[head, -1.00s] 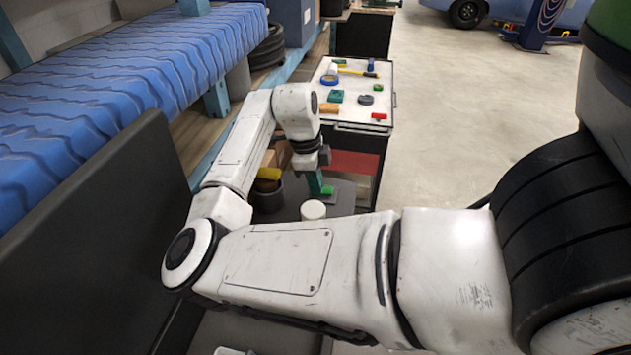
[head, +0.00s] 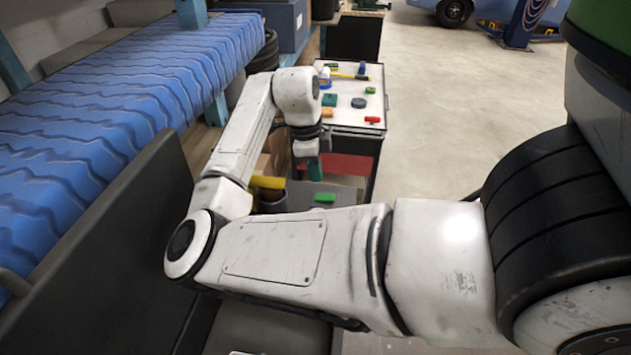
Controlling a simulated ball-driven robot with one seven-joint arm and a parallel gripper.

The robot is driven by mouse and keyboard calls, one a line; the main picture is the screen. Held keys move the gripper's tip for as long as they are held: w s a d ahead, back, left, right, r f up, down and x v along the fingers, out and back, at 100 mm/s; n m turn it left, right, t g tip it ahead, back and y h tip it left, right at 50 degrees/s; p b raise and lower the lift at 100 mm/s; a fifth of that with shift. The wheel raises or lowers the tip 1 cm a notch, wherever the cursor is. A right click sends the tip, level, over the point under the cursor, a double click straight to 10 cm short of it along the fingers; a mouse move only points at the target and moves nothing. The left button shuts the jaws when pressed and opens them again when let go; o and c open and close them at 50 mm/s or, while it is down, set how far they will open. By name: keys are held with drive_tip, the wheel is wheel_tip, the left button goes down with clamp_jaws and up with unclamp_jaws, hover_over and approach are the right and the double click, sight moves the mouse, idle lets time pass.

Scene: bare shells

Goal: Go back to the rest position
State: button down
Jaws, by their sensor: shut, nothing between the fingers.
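My gripper (head: 308,168) hangs pointing down at the end of my bent white arm, left of the tool cart's front. Its fingers are small in this view and look shut, with nothing held between them. A green block (head: 325,198) lies on a grey surface (head: 347,195) below and a little right of the gripper, apart from it. My forearm hides part of that surface.
A tool cart (head: 377,105) with several small tools on its white top stands beyond the gripper. A blue-covered bench (head: 120,95) runs along the left, with a dark panel (head: 90,240) before it. Yellow and brown items (head: 268,182) sit left of the gripper. Open floor (head: 450,110) lies right.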

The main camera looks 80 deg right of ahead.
wheel_tip(320, 180, up, 8)
drive_tip(key=w+b, duration=0.1)
drive_tip(key=shift+w, duration=0.15)
drive_tip(key=shift+a+f, duration=0.1)
